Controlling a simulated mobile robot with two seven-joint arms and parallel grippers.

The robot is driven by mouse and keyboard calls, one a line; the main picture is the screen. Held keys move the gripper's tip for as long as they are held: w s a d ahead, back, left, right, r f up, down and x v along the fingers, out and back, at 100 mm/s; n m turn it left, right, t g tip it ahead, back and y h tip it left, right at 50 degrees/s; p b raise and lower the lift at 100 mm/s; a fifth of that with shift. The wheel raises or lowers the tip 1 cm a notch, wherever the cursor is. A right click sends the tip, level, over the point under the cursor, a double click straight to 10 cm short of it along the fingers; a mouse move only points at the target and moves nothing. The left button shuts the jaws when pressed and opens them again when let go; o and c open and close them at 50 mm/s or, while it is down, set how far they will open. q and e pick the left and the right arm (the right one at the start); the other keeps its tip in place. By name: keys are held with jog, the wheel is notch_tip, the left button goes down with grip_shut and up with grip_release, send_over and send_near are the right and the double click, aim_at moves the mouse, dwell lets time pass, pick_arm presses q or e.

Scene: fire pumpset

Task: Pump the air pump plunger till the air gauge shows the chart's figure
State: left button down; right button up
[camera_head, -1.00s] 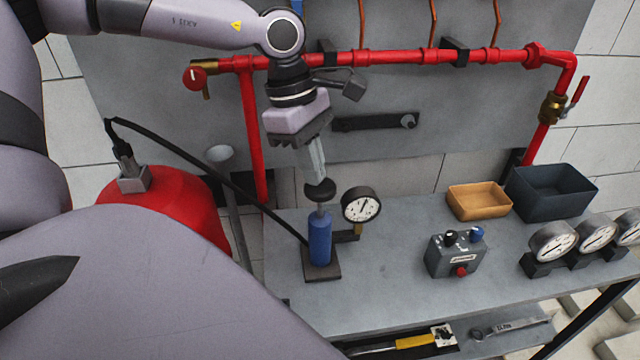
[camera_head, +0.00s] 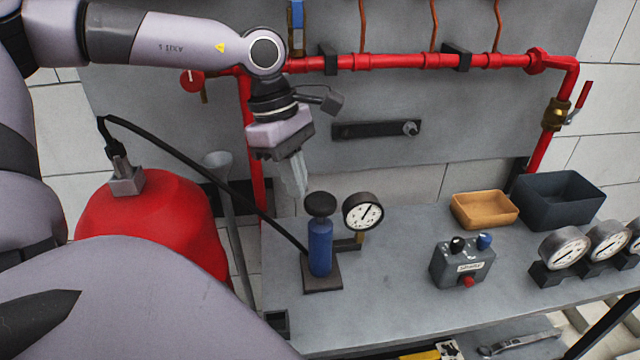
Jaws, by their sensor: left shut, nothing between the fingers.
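The air pump is a blue cylinder (camera_head: 320,246) standing upright on a dark base plate on the bench. Its black plunger knob (camera_head: 320,204) is down close to the top of the cylinder. The round air gauge (camera_head: 363,212) stands just right of the pump, its needle pointing to the upper right; its figures are too small to read. My left gripper (camera_head: 298,190) is shut and empty, above and slightly left of the knob, apart from it. My right gripper is not in view. No chart can be made out.
On the bench (camera_head: 400,300) are a grey control box (camera_head: 462,264), an orange tray (camera_head: 484,208), a dark bin (camera_head: 560,200) and several gauges (camera_head: 564,248) at right. A red tank (camera_head: 150,225) with a black hose stands left. Red pipe (camera_head: 420,62) runs behind.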

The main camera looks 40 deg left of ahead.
pick_arm(q)
jog(key=shift+f, duration=0.1)
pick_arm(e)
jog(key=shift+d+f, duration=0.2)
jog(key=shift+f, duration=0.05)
pick_arm(q)
jog(key=v, duration=0.7)
dwell(0.6)
